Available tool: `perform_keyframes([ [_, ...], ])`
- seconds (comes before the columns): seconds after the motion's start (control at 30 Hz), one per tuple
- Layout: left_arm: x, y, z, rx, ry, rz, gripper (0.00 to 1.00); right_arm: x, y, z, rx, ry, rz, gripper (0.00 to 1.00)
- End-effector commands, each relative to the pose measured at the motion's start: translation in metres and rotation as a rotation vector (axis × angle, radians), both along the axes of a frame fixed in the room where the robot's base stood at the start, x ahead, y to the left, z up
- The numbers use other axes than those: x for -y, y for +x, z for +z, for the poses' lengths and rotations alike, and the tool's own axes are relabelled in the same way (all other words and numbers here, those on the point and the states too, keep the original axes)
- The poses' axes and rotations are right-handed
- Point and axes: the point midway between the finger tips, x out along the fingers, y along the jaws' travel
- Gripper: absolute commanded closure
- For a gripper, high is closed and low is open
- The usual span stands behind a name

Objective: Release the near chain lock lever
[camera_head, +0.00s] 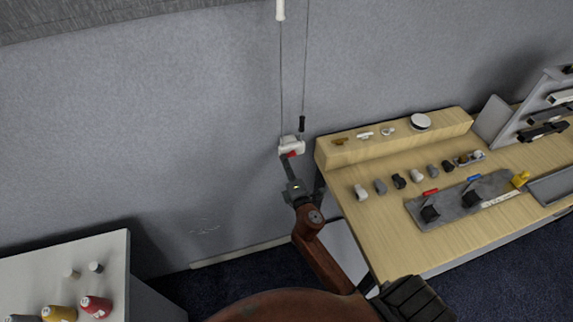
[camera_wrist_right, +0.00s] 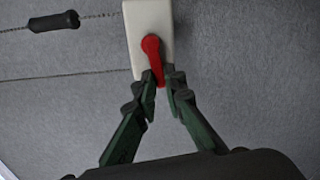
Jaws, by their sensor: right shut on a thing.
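The chain lock is a small white box (camera_head: 290,143) on the grey partition, left of the wooden table, with the chain running up from it. Its red lever (camera_wrist_right: 152,52) shows clearly in the right wrist view, on the white housing (camera_wrist_right: 140,20). My right gripper (camera_wrist_right: 160,85) is shut on the lower end of the red lever, with one finger on each side. In the head view my right gripper (camera_head: 292,165) reaches up to the lock from below, and the lever shows only as a small red spot. My left gripper is not in view.
A black chain connector (camera_head: 302,124) hangs just right of the lock, and a white pull (camera_head: 280,10) hangs above. The wooden table (camera_head: 390,225) with small parts stands close on the right. A white cabinet (camera_head: 110,255) with thread spools is at lower left.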

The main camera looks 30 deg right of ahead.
Motion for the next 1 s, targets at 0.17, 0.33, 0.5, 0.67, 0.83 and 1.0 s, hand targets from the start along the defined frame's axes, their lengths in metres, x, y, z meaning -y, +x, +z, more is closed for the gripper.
perform_keyframes([
  [0.17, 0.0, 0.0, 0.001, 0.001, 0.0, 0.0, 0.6, -0.001, 0.0, 0.001, 0.007, 0.031, 0.001, 1.0],
  [0.33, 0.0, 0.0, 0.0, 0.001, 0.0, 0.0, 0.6, -0.001, 0.0, 0.001, 0.007, 0.03, 0.002, 0.89],
  [0.5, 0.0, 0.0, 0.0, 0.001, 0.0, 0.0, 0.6, -0.001, 0.0, 0.001, 0.007, 0.028, 0.001, 0.77],
  [0.67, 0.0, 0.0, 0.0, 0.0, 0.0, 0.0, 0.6, -0.001, 0.0, 0.001, 0.006, 0.027, 0.001, 0.72],
  [0.83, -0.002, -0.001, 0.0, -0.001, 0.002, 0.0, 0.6, -0.001, 0.0, 0.001, 0.006, 0.026, 0.001, 0.72],
  [1.0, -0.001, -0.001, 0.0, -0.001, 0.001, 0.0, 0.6, -0.004, -0.014, 0.0, 0.005, 0.027, 0.001, 0.72],
])
